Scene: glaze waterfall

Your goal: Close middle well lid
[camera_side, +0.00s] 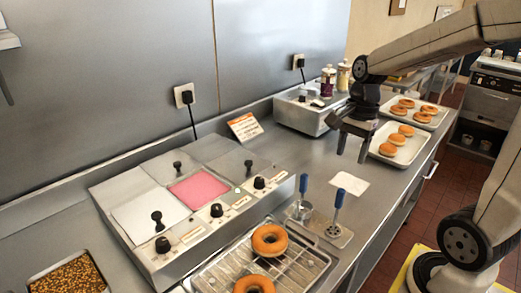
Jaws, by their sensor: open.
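The glaze unit (198,235) stands on the counter with a row of wells. Its middle well is open and shows pink glaze (200,188). The middle well lid (166,163) lies flat behind that opening, with a black knob (178,167) near its front edge. The left lid (140,214) and the right lid (232,163) lie flat over their wells, each with a black knob. My gripper (352,148) is open and empty, pointing down over the counter to the right of the unit, well apart from the lids.
Two blue-handled tools (338,200) stand upright on a small plate right of the unit. A wire rack (215,275) with doughnuts is in front. An orange sign (245,127) and a metal appliance (305,112) stand behind. Doughnut trays (412,148) sit at the right.

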